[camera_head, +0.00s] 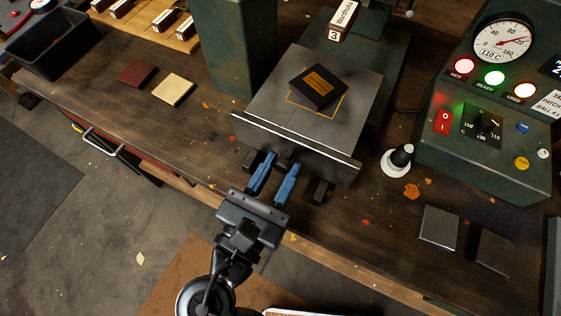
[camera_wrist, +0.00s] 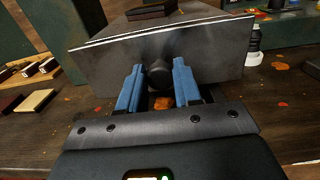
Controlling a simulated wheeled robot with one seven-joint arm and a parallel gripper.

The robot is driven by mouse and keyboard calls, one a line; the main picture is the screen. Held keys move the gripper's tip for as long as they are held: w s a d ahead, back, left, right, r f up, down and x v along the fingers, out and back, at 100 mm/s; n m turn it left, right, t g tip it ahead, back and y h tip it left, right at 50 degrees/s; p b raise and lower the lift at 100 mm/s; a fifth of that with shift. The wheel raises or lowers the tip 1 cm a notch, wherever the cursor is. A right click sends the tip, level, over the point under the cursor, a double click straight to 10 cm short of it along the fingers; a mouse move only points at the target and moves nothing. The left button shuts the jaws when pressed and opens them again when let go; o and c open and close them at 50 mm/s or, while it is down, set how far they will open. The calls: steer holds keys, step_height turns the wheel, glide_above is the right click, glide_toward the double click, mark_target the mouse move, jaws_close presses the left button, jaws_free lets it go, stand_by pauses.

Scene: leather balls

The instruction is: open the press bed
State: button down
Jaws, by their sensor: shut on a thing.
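The press bed (camera_head: 262,108) is a grey metal plate with a raised front lip, lying on the bench in front of the green press. A dark block with an orange label (camera_head: 318,86) lies on it, within a yellow outline. A dark round knob (camera_wrist: 159,74) sticks out from the middle of the bed's front plate (camera_wrist: 215,55). My gripper (camera_head: 281,161) is at the front of the bed, its two blue fingers shut on the knob from either side. In the wrist view the fingers partly hide the lower front plate.
A green control box (camera_head: 480,150) with a gauge and lit lamps stands at the right. A black-and-white knob-like object (camera_head: 398,160) stands beside the bed's right corner. A green column (camera_head: 232,45) rises at the left. The floor in front of the bench is mostly open.

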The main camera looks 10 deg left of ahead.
steer(key=c, duration=0.8)
jaws_free()
steer(key=b+v, duration=0.1)
steer(key=v, duration=0.6)
steer(key=shift+s+a, duration=0.1)
steer(key=shift+s, duration=0.25)
